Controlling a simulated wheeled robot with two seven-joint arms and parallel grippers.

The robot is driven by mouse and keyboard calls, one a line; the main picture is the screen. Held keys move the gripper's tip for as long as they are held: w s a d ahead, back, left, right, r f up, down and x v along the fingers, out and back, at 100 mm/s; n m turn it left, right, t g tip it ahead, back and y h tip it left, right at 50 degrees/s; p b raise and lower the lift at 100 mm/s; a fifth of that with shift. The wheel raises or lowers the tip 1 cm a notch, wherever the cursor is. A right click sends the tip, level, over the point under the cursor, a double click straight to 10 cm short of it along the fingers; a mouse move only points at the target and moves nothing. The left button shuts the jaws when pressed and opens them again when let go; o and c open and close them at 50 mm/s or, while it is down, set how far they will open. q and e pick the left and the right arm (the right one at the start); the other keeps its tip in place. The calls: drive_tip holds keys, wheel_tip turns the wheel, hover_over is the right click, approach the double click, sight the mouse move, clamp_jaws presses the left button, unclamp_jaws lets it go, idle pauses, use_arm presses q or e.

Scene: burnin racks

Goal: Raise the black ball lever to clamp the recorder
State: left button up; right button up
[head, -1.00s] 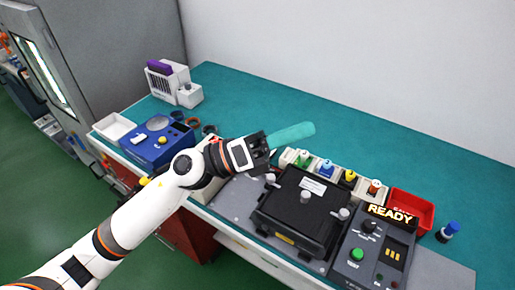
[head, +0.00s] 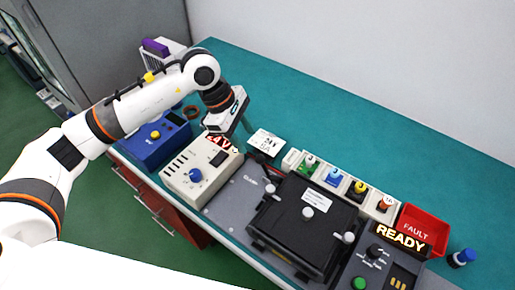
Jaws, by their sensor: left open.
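A black box-like unit (head: 302,222), which looks like the recorder in its fixture, sits on a grey base plate with a pale label on top. Grey knobs (head: 308,213) stand on and beside it. I cannot make out a black ball lever for certain. My left gripper (head: 240,125) is above the bench, up and left of the black unit and apart from it. It points down, open, with its greenish fingers partly hidden by its body. It appears to hold nothing. My right gripper is not in view.
A cream power unit (head: 200,175) with a blue knob stands left of the fixture. A panel reading READY (head: 400,238) stands right, before a red bin (head: 420,225) marked FAULT. Small containers (head: 335,177) line the back. The teal bench behind is clear.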

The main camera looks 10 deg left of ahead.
sight(258, 156)
use_arm(q)
drive_tip(key=p+x, duration=0.1)
drive_tip(key=x, duration=0.2)
drive_tip(key=shift+w+d+f, duration=0.15)
drive_tip(key=shift+f, duration=0.15)
drive_tip(key=p+x, duration=0.1)
drive_tip(key=x, duration=0.3)
drive_tip(key=shift+f, duration=0.15)
drive_tip(key=shift+w+d+f, duration=0.1)
drive_tip(key=shift+f, duration=0.1)
drive_tip(key=shift+c, duration=0.3)
clamp_jaws()
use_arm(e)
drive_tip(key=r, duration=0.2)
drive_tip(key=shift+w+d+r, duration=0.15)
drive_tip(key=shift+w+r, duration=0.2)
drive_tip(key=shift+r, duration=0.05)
